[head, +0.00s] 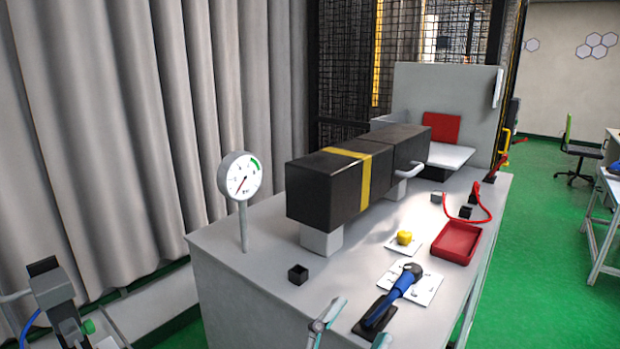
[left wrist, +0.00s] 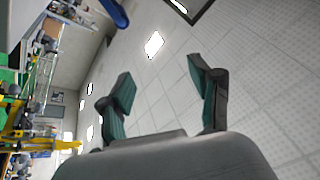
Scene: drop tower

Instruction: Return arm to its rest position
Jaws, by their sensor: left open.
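My left gripper (head: 360,323) shows at the bottom edge of the head view, in front of the near end of the workbench (head: 225,285). Its two teal-and-grey fingers are spread apart, with nothing between them. In the left wrist view the same gripper (left wrist: 160,72) is open and empty, with the ceiling and its lights behind it. Most of my left arm is below the picture. My right gripper is not in view.
On the bench stand a dial gauge (head: 240,178), a long black box with a yellow band (head: 325,185), a small black cup (head: 298,274), a blue-handled tool (head: 396,294), a yellow piece (head: 404,238) and a red tray (head: 458,242). Green floor (head: 535,230) is open at right.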

